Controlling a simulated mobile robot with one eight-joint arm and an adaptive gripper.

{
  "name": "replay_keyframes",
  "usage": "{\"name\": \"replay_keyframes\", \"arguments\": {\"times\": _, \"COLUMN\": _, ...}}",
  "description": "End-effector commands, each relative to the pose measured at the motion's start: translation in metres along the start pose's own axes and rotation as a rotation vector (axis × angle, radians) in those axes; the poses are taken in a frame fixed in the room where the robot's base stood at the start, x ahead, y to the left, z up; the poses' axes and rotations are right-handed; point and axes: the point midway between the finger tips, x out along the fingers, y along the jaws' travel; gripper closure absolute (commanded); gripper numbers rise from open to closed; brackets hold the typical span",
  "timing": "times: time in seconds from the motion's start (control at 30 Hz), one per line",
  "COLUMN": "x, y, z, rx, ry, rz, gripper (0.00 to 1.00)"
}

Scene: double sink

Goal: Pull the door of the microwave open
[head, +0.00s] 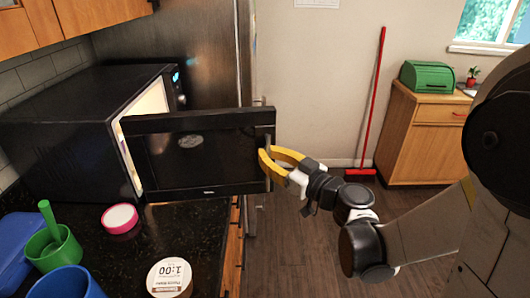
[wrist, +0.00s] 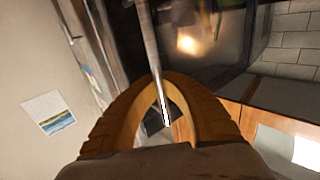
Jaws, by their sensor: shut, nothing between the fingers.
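The black microwave (head: 65,125) stands on the counter at the left in the head view. Its door (head: 195,155) is swung well open, and the lit interior shows past its left side. The door handle (head: 267,158) runs along the door's right edge. My gripper (head: 266,152) has yellow fingers, shut, at this handle. In the wrist view, the shut fingers (wrist: 163,80) form a loop, and the pale handle bar (wrist: 148,40) runs down to the tips and shows again in the gap between the fingers. Whether the loop goes around the bar I cannot tell.
On the dark counter (head: 120,255) below the door are a pink-rimmed round tub (head: 119,218), a white-lidded tub (head: 169,278), a green cup (head: 54,248) and a blue cup (head: 66,284). A fridge (head: 215,50) stands behind the door. Wooden floor (head: 310,250) lies open to the right.

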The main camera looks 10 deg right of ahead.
Motion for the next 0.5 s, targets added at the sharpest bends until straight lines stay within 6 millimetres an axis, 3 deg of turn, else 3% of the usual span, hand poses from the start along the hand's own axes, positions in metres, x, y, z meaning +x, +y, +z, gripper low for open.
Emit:
{"name": "replay_keyframes", "arguments": {"times": 0.27, "x": -0.0018, "y": 0.0051, "z": 0.0014, "rx": -0.003, "ry": -0.003, "rz": 0.015, "gripper": 1.0}}
{"name": "replay_keyframes", "arguments": {"times": 0.3, "x": -0.0018, "y": 0.0051, "z": 0.0014, "rx": -0.003, "ry": -0.003, "rz": 0.015, "gripper": 0.97}}
{"name": "replay_keyframes", "arguments": {"times": 0.4, "x": -0.0015, "y": 0.0043, "z": 0.0013, "rx": -0.003, "ry": -0.003, "rz": 0.012, "gripper": 0.68}}
{"name": "replay_keyframes", "arguments": {"times": 0.5, "x": -0.0012, "y": 0.0033, "z": 0.0011, "rx": -0.003, "ry": -0.002, "rz": 0.009, "gripper": 0.68}}
